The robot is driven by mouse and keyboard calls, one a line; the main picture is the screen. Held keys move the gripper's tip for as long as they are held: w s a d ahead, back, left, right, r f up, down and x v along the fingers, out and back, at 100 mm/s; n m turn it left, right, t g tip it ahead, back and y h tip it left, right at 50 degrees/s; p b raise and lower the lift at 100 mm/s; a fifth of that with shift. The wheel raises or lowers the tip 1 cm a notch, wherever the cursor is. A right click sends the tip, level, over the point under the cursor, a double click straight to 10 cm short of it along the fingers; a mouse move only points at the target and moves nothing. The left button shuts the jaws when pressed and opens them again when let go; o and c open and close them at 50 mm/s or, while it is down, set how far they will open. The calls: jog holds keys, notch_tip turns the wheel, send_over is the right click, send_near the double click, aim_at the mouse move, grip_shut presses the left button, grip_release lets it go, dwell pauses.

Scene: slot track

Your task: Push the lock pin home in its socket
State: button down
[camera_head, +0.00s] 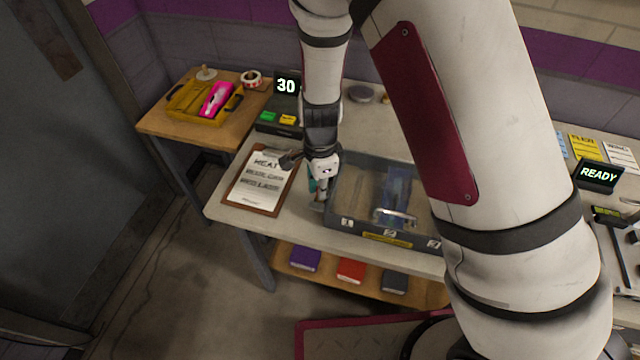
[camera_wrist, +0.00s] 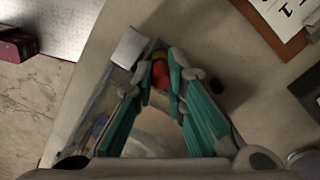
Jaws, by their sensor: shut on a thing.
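The lock pin, a small red and yellow piece (camera_wrist: 175,70), sits between my fingertips in the wrist view; only its upper part shows. My gripper (camera_head: 317,196) is shut on it, at the left end of the grey slot track (camera_head: 352,226) in the head view. The track is a grey frame with a clear top and numbered labels along its front. In the wrist view my teal-padded fingers (camera_wrist: 167,76) close around the pin from both sides. The socket is not clearly visible, so I cannot tell how deep the pin sits.
A clipboard (camera_head: 258,190) lies left of the track on the bench. A display reading 30 (camera_head: 286,86) stands behind, near green and yellow buttons (camera_head: 277,118). A side table (camera_head: 160,122) holds a yellow tray (camera_head: 186,105). A READY display (camera_head: 598,175) stands at right.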

jog(key=c, duration=1.5)
grip_release()
jog(key=shift+c, duration=0.2)
notch_tip(320, 180, up, 12)
